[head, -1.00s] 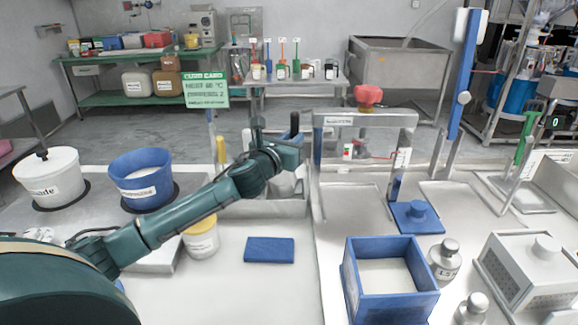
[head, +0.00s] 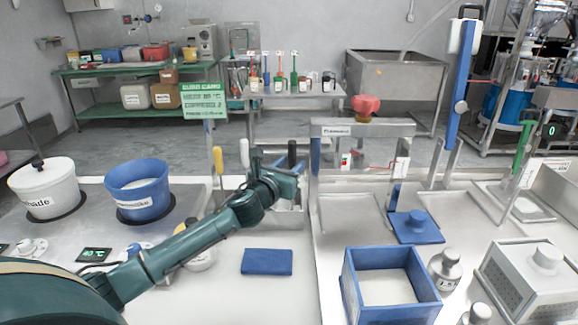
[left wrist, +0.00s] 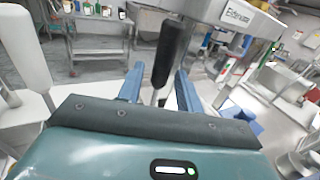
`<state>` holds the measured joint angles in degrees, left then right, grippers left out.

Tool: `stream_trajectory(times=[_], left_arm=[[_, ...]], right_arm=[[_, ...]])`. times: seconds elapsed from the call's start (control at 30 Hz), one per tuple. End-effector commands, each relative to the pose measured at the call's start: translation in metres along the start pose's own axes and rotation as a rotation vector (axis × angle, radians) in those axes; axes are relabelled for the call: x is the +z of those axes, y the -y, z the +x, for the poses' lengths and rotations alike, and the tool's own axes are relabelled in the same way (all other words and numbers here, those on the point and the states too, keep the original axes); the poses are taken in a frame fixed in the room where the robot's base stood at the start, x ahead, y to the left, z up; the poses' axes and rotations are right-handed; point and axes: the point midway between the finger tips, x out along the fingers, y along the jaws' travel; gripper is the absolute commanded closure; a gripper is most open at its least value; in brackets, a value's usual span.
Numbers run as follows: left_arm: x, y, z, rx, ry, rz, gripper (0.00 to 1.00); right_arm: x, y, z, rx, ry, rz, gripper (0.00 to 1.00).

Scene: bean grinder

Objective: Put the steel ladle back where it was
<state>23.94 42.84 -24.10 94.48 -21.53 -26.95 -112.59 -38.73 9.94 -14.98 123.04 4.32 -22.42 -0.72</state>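A black-handled utensil (head: 292,154) stands upright at the steel holder (head: 285,221), beyond my left gripper in the head view. I take it for the steel ladle; its lower end is hidden. In the left wrist view its black handle (left wrist: 172,52) and thin steel shaft show between and beyond the two blue fingertips. My left gripper (head: 284,168) is open, with gaps visible on both sides of the handle in the left wrist view (left wrist: 158,82). I cannot tell how far the handle is from the fingers. My right gripper is not in view.
A white handle (head: 244,153) and a yellow handle (head: 218,160) stand left of the black one. A steel frame (head: 362,130) rises close on the right. A blue cloth (head: 267,262) and an open blue box (head: 346,285) lie nearer.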

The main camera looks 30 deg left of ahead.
Motion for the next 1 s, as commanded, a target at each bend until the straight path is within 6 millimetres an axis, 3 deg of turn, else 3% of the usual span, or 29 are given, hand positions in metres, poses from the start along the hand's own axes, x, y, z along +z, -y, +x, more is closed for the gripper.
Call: stream_trajectory(times=[0.33,0.43,0.8,1.0], left_arm=[[0.004,0.000,0.000,0.000,0.001,0.000,0.59],[0.002,-0.001,-0.008,0.000,-0.001,0.002,0.59],[0.001,0.000,-0.081,-0.001,-0.003,0.003,0.59],[0.002,0.000,-0.108,-0.001,-0.001,0.002,0.59]], right_arm=[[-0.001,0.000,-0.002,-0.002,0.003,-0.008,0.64],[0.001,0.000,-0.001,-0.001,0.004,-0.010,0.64],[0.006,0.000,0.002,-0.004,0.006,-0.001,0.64],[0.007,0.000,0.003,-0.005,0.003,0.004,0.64]])
